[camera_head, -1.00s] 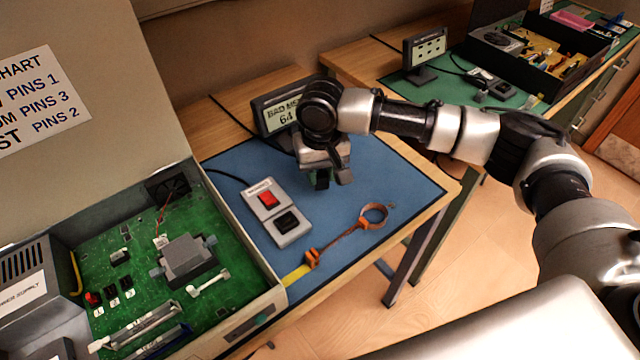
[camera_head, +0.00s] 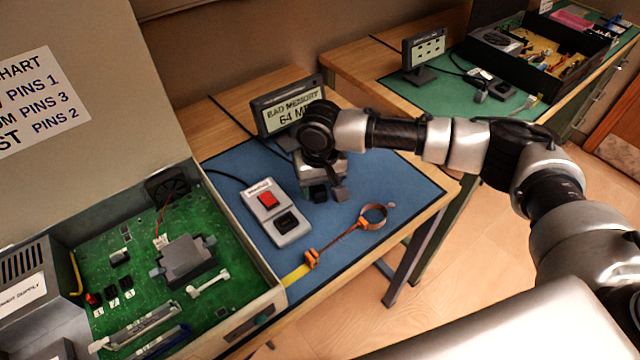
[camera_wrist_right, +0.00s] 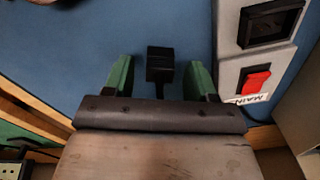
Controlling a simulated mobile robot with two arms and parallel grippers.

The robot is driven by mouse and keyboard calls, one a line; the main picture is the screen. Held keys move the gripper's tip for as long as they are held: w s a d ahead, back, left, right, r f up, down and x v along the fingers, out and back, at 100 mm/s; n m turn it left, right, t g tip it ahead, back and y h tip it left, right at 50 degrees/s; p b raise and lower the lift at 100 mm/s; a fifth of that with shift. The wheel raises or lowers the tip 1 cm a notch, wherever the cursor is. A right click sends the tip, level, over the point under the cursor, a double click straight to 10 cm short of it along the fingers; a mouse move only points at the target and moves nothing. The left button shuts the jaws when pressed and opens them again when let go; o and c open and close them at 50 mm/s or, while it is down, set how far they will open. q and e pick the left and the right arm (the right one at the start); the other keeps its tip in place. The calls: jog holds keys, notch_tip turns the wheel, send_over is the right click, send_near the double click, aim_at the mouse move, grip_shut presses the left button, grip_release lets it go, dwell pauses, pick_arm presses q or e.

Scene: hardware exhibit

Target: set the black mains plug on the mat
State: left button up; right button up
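The black mains plug (camera_wrist_right: 160,65) shows in the right wrist view between the two green fingers of my right gripper (camera_wrist_right: 158,70), with blue mat (camera_wrist_right: 60,70) visible on both sides of it. The fingers are apart and do not touch it. The plug appears to be on or just above the mat; the gap below it cannot be judged. In the head view my right gripper (camera_head: 328,194) is low over the blue mat (camera_head: 385,185), right of the switched socket box (camera_head: 276,212), and largely hides the plug. My left gripper is not in view.
The socket box has a red switch and a dark socket. An orange strap with a ring (camera_head: 345,236) lies near the mat's front edge. A display (camera_head: 290,108) stands behind my gripper. An open computer case (camera_head: 150,260) is at the left. The mat's right side is clear.

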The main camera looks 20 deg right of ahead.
aim_at(320, 188)
notch_tip(320, 188, up, 12)
jog(key=shift+r, duration=0.15)
dwell(0.5)
dwell(0.5)
